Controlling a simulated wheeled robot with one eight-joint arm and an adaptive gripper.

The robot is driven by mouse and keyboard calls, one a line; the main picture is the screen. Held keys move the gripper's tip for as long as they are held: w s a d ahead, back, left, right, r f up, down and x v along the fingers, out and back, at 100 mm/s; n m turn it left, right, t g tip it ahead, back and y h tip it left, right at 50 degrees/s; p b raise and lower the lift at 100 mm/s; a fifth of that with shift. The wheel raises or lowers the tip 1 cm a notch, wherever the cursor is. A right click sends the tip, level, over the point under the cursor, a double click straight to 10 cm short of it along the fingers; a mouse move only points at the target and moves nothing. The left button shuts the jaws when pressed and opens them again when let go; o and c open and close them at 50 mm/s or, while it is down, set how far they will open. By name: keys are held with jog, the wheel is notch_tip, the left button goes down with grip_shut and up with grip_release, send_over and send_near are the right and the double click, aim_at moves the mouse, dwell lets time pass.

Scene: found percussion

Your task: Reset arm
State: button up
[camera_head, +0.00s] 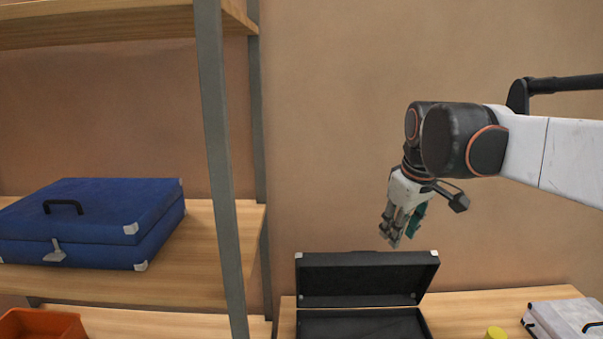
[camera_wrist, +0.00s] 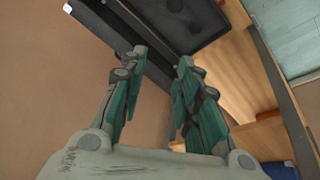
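My gripper (camera_head: 397,232) hangs in the air above and in front of the wall, over the open black case. It points down, slightly tilted. In the wrist view my gripper (camera_wrist: 158,75) has its two teal-padded fingers apart with nothing between them. The open black case (camera_head: 366,280) stands on the low wooden table, its lid raised; it also shows beyond the fingers in the wrist view (camera_wrist: 120,38). The inside of the case is mostly cut off by the lower edge of the head view.
A shelf with grey posts (camera_head: 222,160) stands at the left, holding a closed blue case (camera_head: 90,215). An orange-red bin (camera_head: 42,326) is below. A yellow object (camera_head: 495,333) and a whitish case (camera_head: 566,319) sit on the table (camera_head: 465,310) at the right.

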jog(key=s+f+m+t+b, duration=0.1)
jog(key=s+f+m, duration=0.2)
jog(key=s+f, duration=0.4)
jog(key=s+f+m+t+b, duration=0.1)
jog(key=s+f, duration=0.6)
jog(key=s, duration=0.7)
jog(key=shift+f+m+t, duration=0.25)
jog(key=shift+m+t, duration=0.35)
jog(key=shift+m, duration=0.5)
